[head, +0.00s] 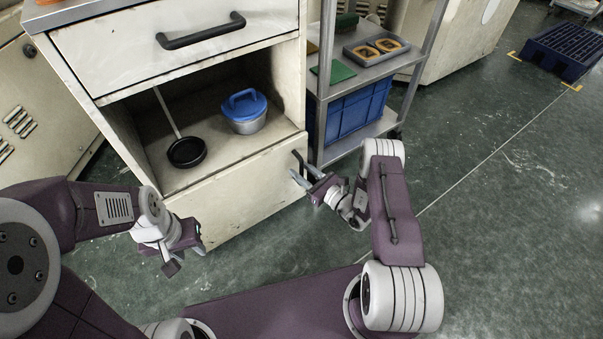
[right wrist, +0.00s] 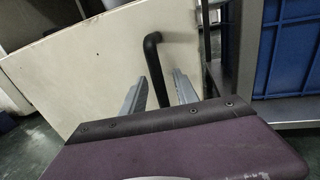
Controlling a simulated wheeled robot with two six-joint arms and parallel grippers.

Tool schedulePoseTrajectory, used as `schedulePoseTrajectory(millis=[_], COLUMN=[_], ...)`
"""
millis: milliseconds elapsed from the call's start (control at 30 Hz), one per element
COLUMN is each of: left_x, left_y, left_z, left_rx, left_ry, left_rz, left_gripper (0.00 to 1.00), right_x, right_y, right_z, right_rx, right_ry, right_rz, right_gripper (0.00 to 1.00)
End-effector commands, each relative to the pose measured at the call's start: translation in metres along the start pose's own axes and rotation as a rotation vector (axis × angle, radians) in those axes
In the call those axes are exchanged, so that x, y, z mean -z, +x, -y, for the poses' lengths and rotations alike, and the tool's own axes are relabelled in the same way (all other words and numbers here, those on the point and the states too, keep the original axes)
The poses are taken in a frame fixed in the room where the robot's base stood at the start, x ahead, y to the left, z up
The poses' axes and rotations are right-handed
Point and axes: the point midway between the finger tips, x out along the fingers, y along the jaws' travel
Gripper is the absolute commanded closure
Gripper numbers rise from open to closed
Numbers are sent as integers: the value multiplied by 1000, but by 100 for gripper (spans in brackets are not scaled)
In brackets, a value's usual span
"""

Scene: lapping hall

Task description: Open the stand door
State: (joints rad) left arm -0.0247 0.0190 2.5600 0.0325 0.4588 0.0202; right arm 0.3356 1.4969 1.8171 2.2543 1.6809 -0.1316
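The stand is a worn off-white cabinet with a drawer (head: 180,45) on top, an open bay in the middle and a plain stand door (head: 235,190) below. The door looks shut. Its dark upright bar handle (head: 299,163) is at the door's right edge; it also shows in the right wrist view (right wrist: 154,62). My right gripper (head: 300,178) is open at the handle. In the right wrist view its fingers (right wrist: 158,95) are apart, one on each side of the handle; contact cannot be told. My left gripper (head: 186,258) is open and empty, low before the door's left side.
A black pan (head: 187,152) and a blue-lidded pot (head: 245,112) stand in the open bay. A metal shelf rack (head: 372,72) with a blue crate (head: 350,118) stands close right of the cabinet. Green floor (head: 490,210) is clear to the right.

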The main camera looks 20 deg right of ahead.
Motion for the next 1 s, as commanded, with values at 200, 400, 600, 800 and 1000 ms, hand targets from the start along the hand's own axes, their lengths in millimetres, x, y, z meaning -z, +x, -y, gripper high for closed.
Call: schedulePoseTrajectory(millis=[200, 400, 600, 800, 1000], left_x=[0, 0, 0, 0, 0], left_y=[-1, -1, -1, 0, 0], left_z=[0, 0, 0, 0, 0], left_rx=[0, 0, 0, 0, 0], left_ry=[0, 0, 0, 0, 0], left_rz=[0, 0, 0, 0, 0], left_gripper=[64, 64, 64, 64, 64], right_x=[0, 0, 0, 0, 0], right_y=[0, 0, -1, -1, -1], right_z=[0, 0, 0, 0, 0], right_rx=[0, 0, 0, 0, 0], right_ry=[0, 0, 0, 0, 0], right_rz=[0, -1, -1, -1, -1], right_gripper=[92, 100, 100, 100, 100])
